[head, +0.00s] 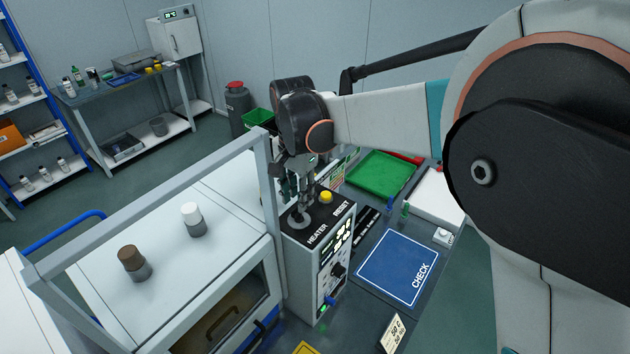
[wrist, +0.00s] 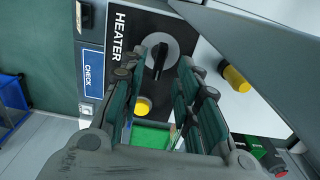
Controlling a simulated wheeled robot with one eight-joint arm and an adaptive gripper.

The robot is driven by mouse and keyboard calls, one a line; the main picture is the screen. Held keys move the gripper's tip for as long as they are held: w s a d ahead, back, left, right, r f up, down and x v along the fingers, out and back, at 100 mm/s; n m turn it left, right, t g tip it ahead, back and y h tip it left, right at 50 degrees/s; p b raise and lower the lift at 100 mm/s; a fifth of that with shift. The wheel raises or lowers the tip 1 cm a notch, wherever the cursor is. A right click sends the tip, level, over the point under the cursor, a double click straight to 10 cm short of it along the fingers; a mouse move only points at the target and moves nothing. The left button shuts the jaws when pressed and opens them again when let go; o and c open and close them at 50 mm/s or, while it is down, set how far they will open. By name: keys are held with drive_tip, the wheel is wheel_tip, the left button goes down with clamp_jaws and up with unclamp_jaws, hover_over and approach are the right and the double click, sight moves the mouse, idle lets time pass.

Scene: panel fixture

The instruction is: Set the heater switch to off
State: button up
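The heater switch is a round grey dial with a dark bar handle (wrist: 159,62), beside the HEATER label on the black top of a control box (head: 303,262). In the wrist view its bar runs nearly up and down the picture. In the head view the dial (head: 300,217) is partly hidden by my gripper (head: 296,196). My gripper is just over the dial, pointing down. In the wrist view its two fingers (wrist: 170,58) stand apart with a gap between them, and they overlap the dial's edge. I cannot tell if they touch it. No off mark is readable.
A yellow RESET button (head: 326,197) is close behind the dial. A metal frame post (head: 268,185) stands immediately left of my gripper. A white cabinet with two capped bottles (head: 193,220) is at left. A blue CHECK mat (head: 397,266) and green tray (head: 380,174) lie right.

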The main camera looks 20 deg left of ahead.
sight(299, 214)
drive_tip(key=shift+f, duration=1.5)
clamp_jaws()
